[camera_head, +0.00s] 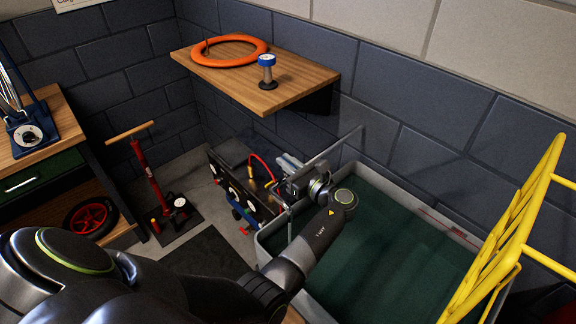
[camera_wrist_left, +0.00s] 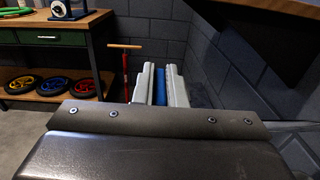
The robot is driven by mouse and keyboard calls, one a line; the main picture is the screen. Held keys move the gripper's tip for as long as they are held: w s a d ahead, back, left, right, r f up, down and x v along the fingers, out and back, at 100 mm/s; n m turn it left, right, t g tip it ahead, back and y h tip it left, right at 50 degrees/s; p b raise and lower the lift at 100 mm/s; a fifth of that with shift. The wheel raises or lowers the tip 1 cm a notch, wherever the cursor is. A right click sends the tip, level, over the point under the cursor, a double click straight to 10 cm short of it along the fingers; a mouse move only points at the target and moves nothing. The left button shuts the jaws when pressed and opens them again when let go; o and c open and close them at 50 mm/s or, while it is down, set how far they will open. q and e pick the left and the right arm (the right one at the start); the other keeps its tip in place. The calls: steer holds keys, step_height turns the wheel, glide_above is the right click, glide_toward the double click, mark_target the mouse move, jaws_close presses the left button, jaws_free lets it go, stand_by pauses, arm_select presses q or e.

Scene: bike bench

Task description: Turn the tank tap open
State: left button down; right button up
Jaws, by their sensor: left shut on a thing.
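The tank (camera_head: 378,176) is a grey-rimmed tub filled with dark green, at the lower right of the head view. A thin grey pipe (camera_head: 345,143) comes off the wall above its back left corner. My left gripper (camera_head: 283,168) is at that corner, beside the pipe, and hides most of the tap there. In the left wrist view the two pale fingers (camera_wrist_left: 161,88) are shut on a narrow blue piece (camera_wrist_left: 160,86), which looks like the tap's handle. Its far end and its turn angle are hidden. My right gripper is not in view.
A wooden shelf (camera_head: 300,76) with an orange ring (camera_head: 212,59) and a blue-capped part (camera_head: 267,64) overhangs behind. A yellow rack (camera_head: 510,235) stands at the right. A compressor-like unit (camera_head: 240,175) with a red hose and a red floor pump (camera_head: 150,182) stand left of the tank.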

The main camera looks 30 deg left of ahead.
arm_select(q)
steer(key=shift+r, duration=0.1)
stand_by(0.3)
steer(key=c, duration=1.5)
jaws_free()
